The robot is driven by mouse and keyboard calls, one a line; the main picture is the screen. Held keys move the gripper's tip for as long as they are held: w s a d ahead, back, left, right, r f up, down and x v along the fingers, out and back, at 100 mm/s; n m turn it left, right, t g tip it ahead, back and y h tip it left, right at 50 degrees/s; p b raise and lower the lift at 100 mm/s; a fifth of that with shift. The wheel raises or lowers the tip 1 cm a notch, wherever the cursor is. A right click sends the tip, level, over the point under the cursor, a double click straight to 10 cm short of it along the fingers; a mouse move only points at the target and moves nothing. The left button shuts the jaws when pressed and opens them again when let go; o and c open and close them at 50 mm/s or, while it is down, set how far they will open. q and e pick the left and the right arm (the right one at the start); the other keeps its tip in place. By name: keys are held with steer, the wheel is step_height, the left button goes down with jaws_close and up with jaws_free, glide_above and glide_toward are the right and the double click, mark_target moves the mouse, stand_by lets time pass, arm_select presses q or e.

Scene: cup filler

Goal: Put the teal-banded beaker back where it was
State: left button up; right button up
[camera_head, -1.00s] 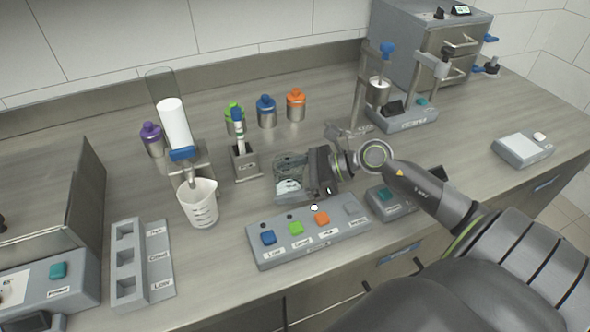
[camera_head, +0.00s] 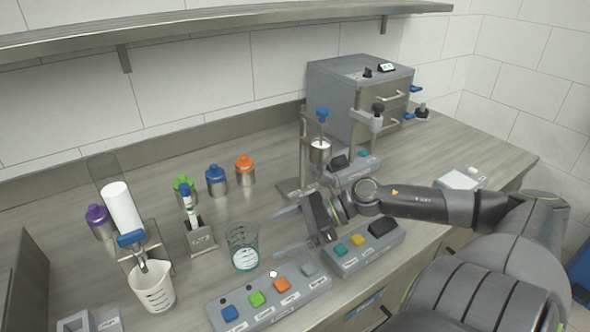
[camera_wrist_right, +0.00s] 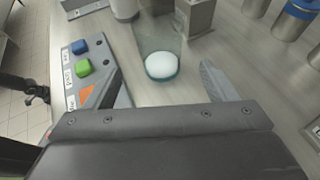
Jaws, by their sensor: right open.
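The teal-banded beaker (camera_head: 243,247) is clear glass with white contents. It stands upright on the counter, behind the button panel (camera_head: 270,300) and right of the small grey stand with a pen-like tool (camera_head: 200,238). My right gripper (camera_head: 274,233) is open and empty just to the right of the beaker, its fingers pointing at it. In the right wrist view the beaker (camera_wrist_right: 161,66) stands just beyond the open fingertips (camera_wrist_right: 163,82), clear of them. My left gripper is not in view.
A white measuring cup (camera_head: 153,290) stands under the dispenser (camera_head: 130,238) at left. Purple (camera_head: 99,222), green, blue (camera_head: 216,180) and orange (camera_head: 245,170) capped bottles stand behind. A second button panel (camera_head: 362,248) lies under my right arm. A stirrer stand (camera_head: 318,150) is behind the gripper.

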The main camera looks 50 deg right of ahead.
steer(key=shift+p+v, duration=0.6)
steer(key=shift+v, duration=0.25)
steer(key=shift+s+d+r, duration=0.15)
steer(key=shift+s+d, duration=0.15)
steer(key=shift+d, duration=0.05)
